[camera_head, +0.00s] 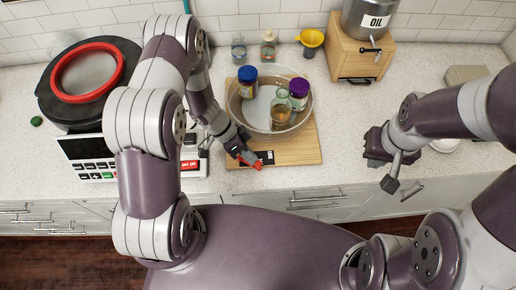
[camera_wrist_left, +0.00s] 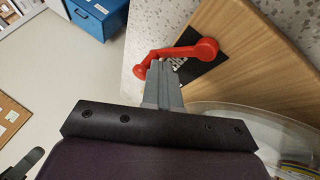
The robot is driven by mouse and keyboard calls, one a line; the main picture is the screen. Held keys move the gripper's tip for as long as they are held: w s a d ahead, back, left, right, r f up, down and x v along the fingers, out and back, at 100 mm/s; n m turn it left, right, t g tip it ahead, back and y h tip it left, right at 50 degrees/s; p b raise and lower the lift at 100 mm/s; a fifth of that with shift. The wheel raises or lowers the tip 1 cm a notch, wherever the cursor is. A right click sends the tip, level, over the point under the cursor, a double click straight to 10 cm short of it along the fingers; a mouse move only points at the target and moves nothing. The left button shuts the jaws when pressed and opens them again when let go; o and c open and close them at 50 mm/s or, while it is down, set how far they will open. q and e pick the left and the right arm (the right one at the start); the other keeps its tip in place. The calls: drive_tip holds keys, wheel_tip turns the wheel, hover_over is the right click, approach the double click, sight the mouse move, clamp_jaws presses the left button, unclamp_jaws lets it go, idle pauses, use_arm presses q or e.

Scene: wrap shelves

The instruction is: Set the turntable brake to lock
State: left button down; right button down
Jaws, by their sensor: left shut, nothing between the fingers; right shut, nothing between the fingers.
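The turntable is a clear round tray (camera_head: 236,112) on a wooden board (camera_head: 308,152), holding several jars. A red brake lever (camera_head: 251,163) sits over a dark label plate (camera_head: 266,157) at the board's front edge. In the left wrist view the red lever (camera_wrist_left: 185,51) lies across the fingertips, with a round knob at each end; the plate (camera_wrist_left: 206,62) is partly covered and its lettering is unreadable. My left gripper (camera_head: 243,158) is shut and empty, its tips (camera_wrist_left: 160,66) at the lever; I cannot tell whether they touch. My right gripper (camera_head: 375,158) is shut and empty, away to the right.
A yellow funnel (camera_head: 311,40) and small jars stand behind the tray. A scale (camera_head: 92,150) and a black round device with a red ring (camera_head: 62,92) are at left.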

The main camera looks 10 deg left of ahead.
use_arm(q)
drive_tip(key=shift+w, duration=0.1)
drive_tip(key=shift+w+a, duration=0.2)
drive_tip(key=shift+w, duration=0.1)
drive_tip(key=shift+w+a+p, duration=0.2)
drive_tip(key=shift+w+p, duration=0.1)
drive_tip(key=b+v, duration=0.2)
drive_tip(key=v, duration=1)
drive_tip(key=shift+a+r, duration=0.2)
drive_tip(key=shift+r, duration=0.05)
